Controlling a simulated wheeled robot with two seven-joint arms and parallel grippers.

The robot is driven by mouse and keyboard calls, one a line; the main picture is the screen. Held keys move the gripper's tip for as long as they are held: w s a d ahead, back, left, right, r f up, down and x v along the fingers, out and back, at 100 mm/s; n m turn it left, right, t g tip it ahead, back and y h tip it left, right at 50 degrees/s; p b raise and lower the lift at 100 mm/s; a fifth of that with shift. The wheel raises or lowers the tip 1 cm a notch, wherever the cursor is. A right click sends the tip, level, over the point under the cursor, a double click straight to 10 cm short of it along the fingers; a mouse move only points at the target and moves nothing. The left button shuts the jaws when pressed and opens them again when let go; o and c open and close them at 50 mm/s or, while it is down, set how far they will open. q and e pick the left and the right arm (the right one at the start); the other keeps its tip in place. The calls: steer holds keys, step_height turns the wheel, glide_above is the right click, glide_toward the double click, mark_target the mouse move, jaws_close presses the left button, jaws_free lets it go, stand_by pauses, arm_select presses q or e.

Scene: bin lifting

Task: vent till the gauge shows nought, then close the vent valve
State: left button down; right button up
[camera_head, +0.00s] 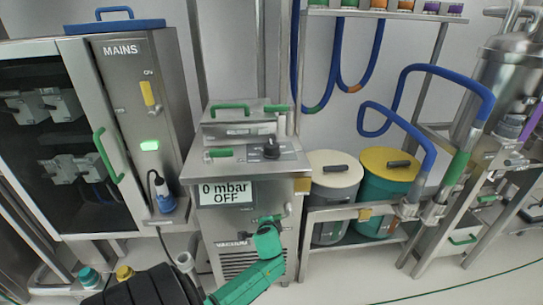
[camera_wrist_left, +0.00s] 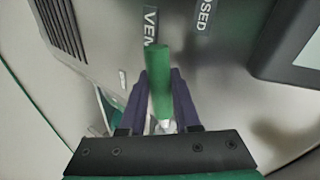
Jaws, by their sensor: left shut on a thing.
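The gauge display (camera_head: 226,193) on the front of the steel cabinet reads "0 mbar" and "OFF". My left gripper (camera_head: 267,229) is at the cabinet front, below and right of the display. In the left wrist view its two dark fingers (camera_wrist_left: 160,88) are shut around the green vent valve handle (camera_wrist_left: 162,62). The handle's far end lies at a label starting "VEN"; a label ending "SED" (camera_wrist_left: 204,15) is to its right. The valve's base is partly hidden between the fingers. My right gripper is not in view.
Two lidded bins (camera_head: 334,177) and blue hoses are at right.

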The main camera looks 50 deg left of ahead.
arm_select(q)
steer(key=shift+a+r+m+g+y+p, duration=0.1)
steer(key=shift+r+m+g+y+p, duration=0.3)
steer(key=shift+r+m+g+p, duration=0.6)
steer(key=shift+f+n, duration=0.1)
steer(key=shift+n, duration=0.2)
steer(key=c, duration=0.9)
jaws_free()
steer(key=shift+s, duration=0.1)
steer(key=shift+s+d+r+p, duration=0.15)
steer(key=shift+d+r+p, duration=0.05)
steer(key=shift+d+p, duration=0.2)
steer(key=v, duration=0.4)
steer(key=p+v, duration=0.1)
steer(key=v, duration=0.4)
steer(key=p+v, duration=0.1)
steer(key=v, duration=0.3)
steer(key=shift+s+d, duration=0.15)
steer(key=shift+s, duration=0.25)
